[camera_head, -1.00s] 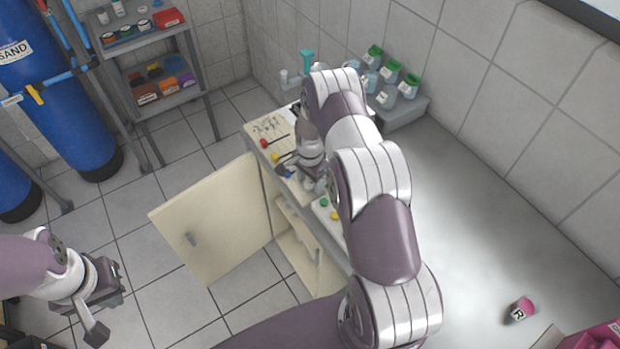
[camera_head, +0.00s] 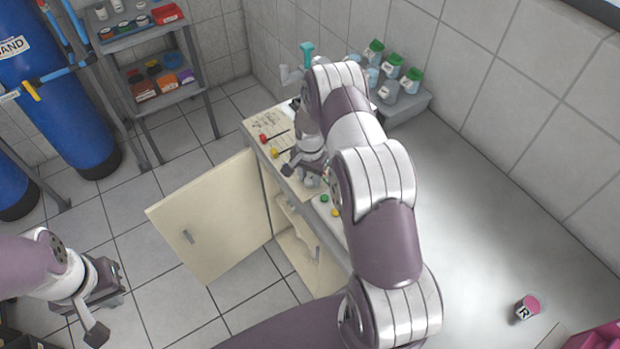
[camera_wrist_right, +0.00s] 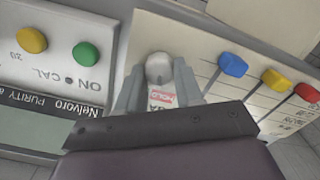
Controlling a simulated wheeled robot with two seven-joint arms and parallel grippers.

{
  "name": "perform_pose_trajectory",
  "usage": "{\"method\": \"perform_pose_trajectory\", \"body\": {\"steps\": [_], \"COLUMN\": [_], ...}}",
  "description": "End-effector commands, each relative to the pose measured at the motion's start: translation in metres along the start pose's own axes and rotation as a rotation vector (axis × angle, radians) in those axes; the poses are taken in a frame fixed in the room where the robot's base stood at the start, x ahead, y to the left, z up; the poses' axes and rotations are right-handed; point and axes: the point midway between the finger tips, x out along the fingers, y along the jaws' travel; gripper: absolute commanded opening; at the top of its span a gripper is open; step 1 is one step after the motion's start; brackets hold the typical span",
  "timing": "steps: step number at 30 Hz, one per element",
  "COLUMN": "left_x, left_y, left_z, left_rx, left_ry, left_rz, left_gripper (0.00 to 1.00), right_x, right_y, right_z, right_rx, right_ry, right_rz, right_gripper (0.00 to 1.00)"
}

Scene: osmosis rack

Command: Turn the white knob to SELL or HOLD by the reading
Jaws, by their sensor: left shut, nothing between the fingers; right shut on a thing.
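The white knob (camera_wrist_right: 158,68) is on a cream panel in the right wrist view. My right gripper (camera_wrist_right: 157,85) is shut on it, a finger on each side. A label with a red HOLD mark (camera_wrist_right: 162,97) shows just below the knob, partly covered by the gripper. In the head view my right gripper (camera_head: 303,172) is over the panel and hides the knob. My left gripper (camera_head: 105,305) is shut and empty, above the floor at lower left.
Blue (camera_wrist_right: 233,64), yellow (camera_wrist_right: 275,80) and red (camera_wrist_right: 306,93) knobs are on the panel beside the white one. A cabinet door (camera_head: 210,220) hangs open below. Green-capped bottles (camera_head: 390,80) stand at the back.

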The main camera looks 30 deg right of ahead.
Motion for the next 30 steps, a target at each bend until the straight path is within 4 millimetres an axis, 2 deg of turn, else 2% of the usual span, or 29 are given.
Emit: {"method": "perform_pose_trajectory", "body": {"steps": [3, 15, 30], "left_x": [0.01, 0.024, 0.029], "left_y": [0.0, 0.0, 0.0], "left_z": [0.001, 0.003, 0.003], "left_rx": [0.0, 0.0, 0.0], "left_ry": [0.0, 0.0, 0.0], "left_rz": [0.0, 0.0, 0.0], "left_gripper": [0.0, 0.0, 0.0], "right_x": [0.001, -0.002, -0.004], "right_y": [-0.002, -0.002, -0.003], "right_z": [-0.002, -0.002, -0.003], "right_rx": [-0.099, -0.384, -0.504], "right_ry": [0.006, 0.007, 0.01], "right_rz": [-0.004, -0.004, -0.005], "right_gripper": [0.05, 0.05, 0.05]}}
